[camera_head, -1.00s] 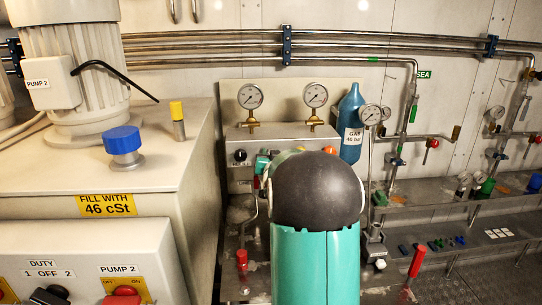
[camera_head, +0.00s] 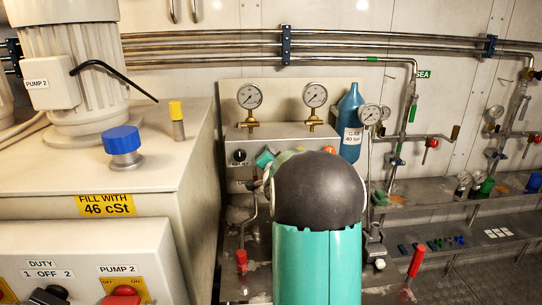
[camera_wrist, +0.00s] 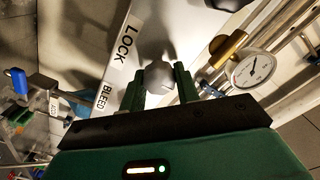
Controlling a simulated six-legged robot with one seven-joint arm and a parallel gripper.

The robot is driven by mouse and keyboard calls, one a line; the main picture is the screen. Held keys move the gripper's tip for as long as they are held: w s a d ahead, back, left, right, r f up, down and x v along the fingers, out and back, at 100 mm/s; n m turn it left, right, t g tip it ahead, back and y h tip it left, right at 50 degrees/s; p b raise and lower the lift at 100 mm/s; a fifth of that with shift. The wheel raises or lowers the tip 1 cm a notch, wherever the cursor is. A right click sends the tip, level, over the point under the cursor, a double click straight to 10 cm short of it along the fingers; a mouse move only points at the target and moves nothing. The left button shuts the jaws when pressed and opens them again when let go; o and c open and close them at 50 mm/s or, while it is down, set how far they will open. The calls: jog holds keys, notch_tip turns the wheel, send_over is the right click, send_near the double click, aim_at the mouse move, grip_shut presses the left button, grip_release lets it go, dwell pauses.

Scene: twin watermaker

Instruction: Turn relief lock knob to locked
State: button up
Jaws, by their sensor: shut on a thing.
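In the wrist view, a grey rounded knob (camera_wrist: 158,76) sits on a pale panel (camera_wrist: 95,55), beside a LOCK label (camera_wrist: 127,43) and a BLEED label (camera_wrist: 103,97). My gripper (camera_wrist: 161,84) has its green fingers on either side of this knob and is shut on it. The knob's pointer and exact setting cannot be made out. In the head view, my arm hides the gripper and the gripped knob. A black knob (camera_head: 239,155) with a small label shows on the panel box (camera_head: 290,132) left of my arm.
Two gauges (camera_head: 249,96) (camera_head: 315,95) stand on top of the panel box. A blue gas bottle (camera_head: 350,120) stands to its right. A large cabinet (camera_head: 150,175) with a blue cap (camera_head: 123,140) is close on the left. Red-handled valves (camera_head: 416,261) stand low at the right.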

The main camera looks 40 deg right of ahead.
dwell(0.3)
jog(key=o, duration=1)
jog(key=shift+c, duration=0.2)
jog(key=shift+s+a, duration=0.1)
jog(key=v, duration=1.3)
jog(key=shift+s+a, duration=0.15)
jog(key=shift+s, duration=0.05)
jog(key=shift+s, duration=0.1)
